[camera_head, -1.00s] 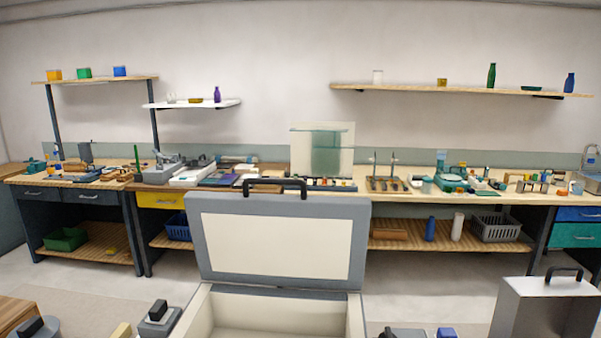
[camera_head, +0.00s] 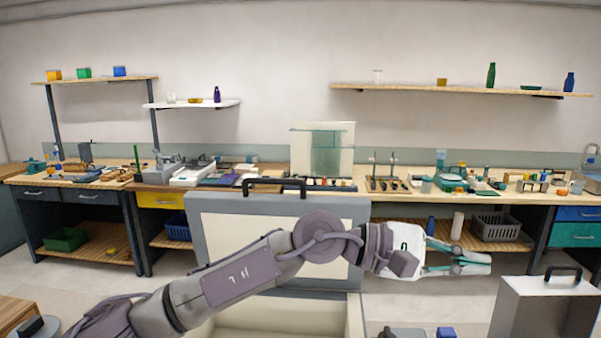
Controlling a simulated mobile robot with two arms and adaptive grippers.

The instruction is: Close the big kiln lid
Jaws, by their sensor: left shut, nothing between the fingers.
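The big kiln lid (camera_head: 215,230) stands upright and open, grey-framed with a pale inner panel and a black handle (camera_head: 274,184) on its top edge. Below it the kiln body (camera_head: 352,315) shows its pale open chamber at the bottom of the view. My left arm crosses in front of the lid and hides much of its lower part and the hinge side. My left gripper (camera_head: 488,264) is to the right of the lid, shut and empty, pointing right and apart from the handle. My right gripper is out of view.
A smaller grey box with a black handle (camera_head: 563,272) stands at the lower right. The long workbench (camera_head: 420,199) behind carries glassware and tools. A grey basket (camera_head: 495,228) sits on its lower shelf. Floor shows between the bench and the kiln.

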